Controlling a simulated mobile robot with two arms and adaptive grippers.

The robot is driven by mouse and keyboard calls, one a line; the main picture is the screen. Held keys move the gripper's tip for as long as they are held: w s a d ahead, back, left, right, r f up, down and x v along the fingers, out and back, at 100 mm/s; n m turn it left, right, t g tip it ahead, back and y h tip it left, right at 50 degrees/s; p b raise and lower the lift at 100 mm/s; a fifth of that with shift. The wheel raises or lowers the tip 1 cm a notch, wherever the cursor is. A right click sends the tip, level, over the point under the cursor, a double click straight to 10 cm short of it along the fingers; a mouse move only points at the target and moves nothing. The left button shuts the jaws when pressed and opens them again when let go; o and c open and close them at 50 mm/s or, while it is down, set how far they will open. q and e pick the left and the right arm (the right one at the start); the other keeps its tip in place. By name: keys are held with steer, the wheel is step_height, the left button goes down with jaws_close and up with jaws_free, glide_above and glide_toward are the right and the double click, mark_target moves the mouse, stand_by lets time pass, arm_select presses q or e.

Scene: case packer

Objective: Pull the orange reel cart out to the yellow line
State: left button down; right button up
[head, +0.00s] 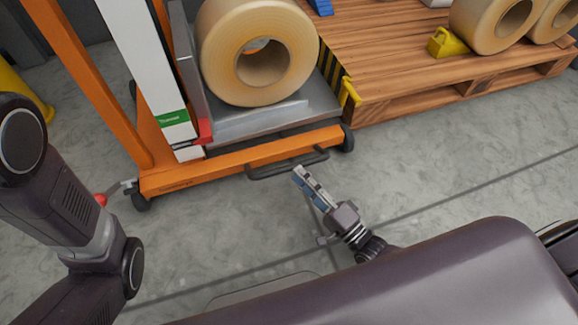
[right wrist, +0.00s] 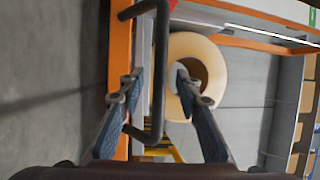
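The orange reel cart (head: 240,157) stands at upper left in the head view, with a large tan reel (head: 257,50) on its grey platform. A black bar handle (head: 287,165) sticks out low on its near side. My right gripper (head: 301,174) is at the handle's right part. In the right wrist view, the handle (right wrist: 157,85) runs between the two open fingers (right wrist: 157,78), with gaps on both sides; I cannot tell whether it is fully between the tips. My left arm enters at left, but its gripper is out of view. I see no yellow line.
A wooden pallet (head: 440,68) with tan reels (head: 488,22) and a yellow block (head: 447,43) stands at the cart's right. A yellow-black striped edge (head: 335,75) lies between them. A yellow post (head: 25,98) is at far left. The grey floor (head: 440,170) at right is clear.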

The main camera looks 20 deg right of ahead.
mark_target(292, 168)
steer(key=shift+b+x, duration=0.65)
steer(key=shift+x, duration=1.55)
steer(key=shift+c, duration=0.7)
jaws_close()
